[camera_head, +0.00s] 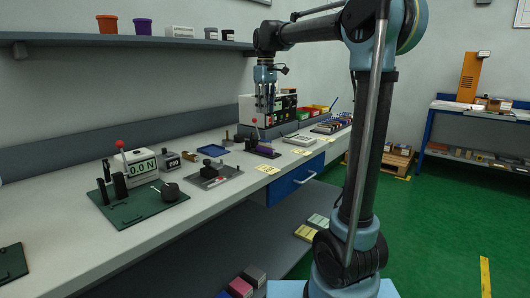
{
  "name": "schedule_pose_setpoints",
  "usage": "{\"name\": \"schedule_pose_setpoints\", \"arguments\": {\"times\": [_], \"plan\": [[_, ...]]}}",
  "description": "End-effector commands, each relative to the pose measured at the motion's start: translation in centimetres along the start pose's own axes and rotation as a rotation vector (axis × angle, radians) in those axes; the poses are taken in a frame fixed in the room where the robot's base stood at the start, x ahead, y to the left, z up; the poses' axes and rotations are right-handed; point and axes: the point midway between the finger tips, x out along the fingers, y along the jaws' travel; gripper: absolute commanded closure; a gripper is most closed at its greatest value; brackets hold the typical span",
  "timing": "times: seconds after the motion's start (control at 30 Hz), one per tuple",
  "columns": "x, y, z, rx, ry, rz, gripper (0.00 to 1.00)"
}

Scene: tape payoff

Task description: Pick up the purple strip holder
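The purple strip holder seems to be the small dark block with a purple top (266,151). It lies on the grey bench (215,215), left of a white keypad-like device. My gripper (265,112) hangs pointing down from my arm, in front of a cream-and-black instrument. In the picture it is above the purple piece, with a clear gap between them. The fingers are small and dark, and I cannot tell whether they are open or shut. I see nothing held in them.
A force gauge stand with a green base (140,208) and a grey fixture with a dark block (213,174) stand left of the purple piece. A blue tray (213,150) lies behind. The instrument (287,112) rises close behind my gripper. An overhead shelf (130,41) runs along the wall.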

Motion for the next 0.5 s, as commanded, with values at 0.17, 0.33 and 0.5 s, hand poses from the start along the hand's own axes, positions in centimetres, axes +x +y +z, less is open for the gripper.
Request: {"name": "schedule_pose_setpoints", "arguments": {"times": [0.17,0.33,0.5], "plan": [[3.3,0.0,0.0,0.001,0.000,0.000,0.73],[6.2,0.0,0.0,0.001,0.000,0.000,0.73],[8.4,0.0,0.0,0.001,0.000,0.000,0.73]]}}
